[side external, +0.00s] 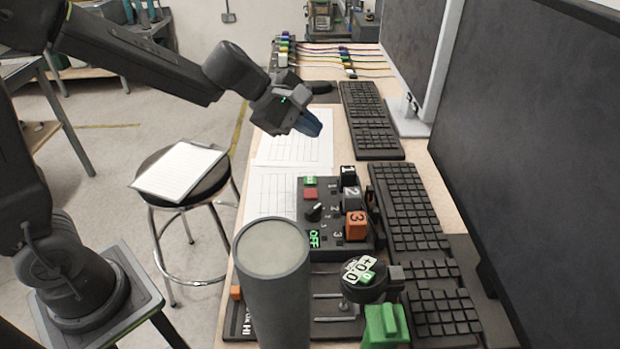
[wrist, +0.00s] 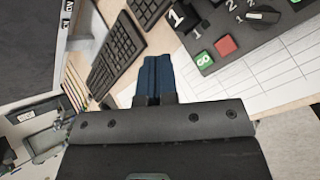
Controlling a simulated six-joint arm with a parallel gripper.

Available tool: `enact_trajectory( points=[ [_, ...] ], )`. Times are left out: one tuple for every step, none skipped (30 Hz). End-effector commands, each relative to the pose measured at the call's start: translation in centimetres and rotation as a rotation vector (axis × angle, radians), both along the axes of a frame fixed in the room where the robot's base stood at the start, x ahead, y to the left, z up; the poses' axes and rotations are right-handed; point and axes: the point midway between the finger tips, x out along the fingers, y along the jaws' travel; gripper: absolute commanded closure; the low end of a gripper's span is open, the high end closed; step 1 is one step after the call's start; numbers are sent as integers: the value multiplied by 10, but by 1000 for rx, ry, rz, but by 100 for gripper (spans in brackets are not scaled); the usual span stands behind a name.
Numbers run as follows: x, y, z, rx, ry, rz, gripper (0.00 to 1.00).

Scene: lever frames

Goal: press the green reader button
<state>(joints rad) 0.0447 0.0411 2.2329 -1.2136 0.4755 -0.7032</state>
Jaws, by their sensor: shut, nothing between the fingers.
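A green button (side external: 310,181) sits at the far left corner of a dark control box (side external: 333,240) on the desk. In the wrist view the green button (wrist: 204,60) carries the white letters GO. A red button (side external: 310,194) is beside it. My gripper (side external: 312,124) is shut, with its blue fingers together and nothing between them. It hangs in the air over the paper sheets, beyond the box and apart from the green button. In the wrist view my gripper (wrist: 157,68) points toward the desk, left of the button.
The box also bears a black knob (side external: 314,212) and numbered blocks, including an orange one (side external: 356,226). A grey cylinder (side external: 272,285) stands at the near edge. Keyboards (side external: 405,208) and monitors line the right side. Paper sheets (side external: 268,195) lie left of the box. A stool (side external: 182,172) stands beside the desk.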

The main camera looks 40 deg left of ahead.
Motion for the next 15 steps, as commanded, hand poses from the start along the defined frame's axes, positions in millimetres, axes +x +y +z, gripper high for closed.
enact_trajectory(
  points=[
    [1, 0, 0, -3, 1, 4, 100],
    [1, 0, 0, -3, 1, 5, 100],
    [1, 0, 0, -3, 1, 5, 100],
    [1, 0, 0, -3, 1, 4, 100],
    [0, 0, 0, -2, 1, 3, 100],
    [0, 0, 0, -2, 1, 3, 100],
    [0, 0, 0, -2, 1, 3, 100],
    [0, 0, 0, -2, 1, 3, 100],
    [0, 0, 0, -3, 0, 2, 100],
    [0, 0, -1, -2, 1, 2, 100],
    [0, 0, -2, -2, 1, 1, 100],
    [0, 0, -4, -2, 0, 0, 100],
    [0, -1, -6, -3, 1, 0, 100],
    [0, -1, -8, -4, 2, 0, 100],
    [0, -1, -12, -4, 3, -1, 100]
  ],
)
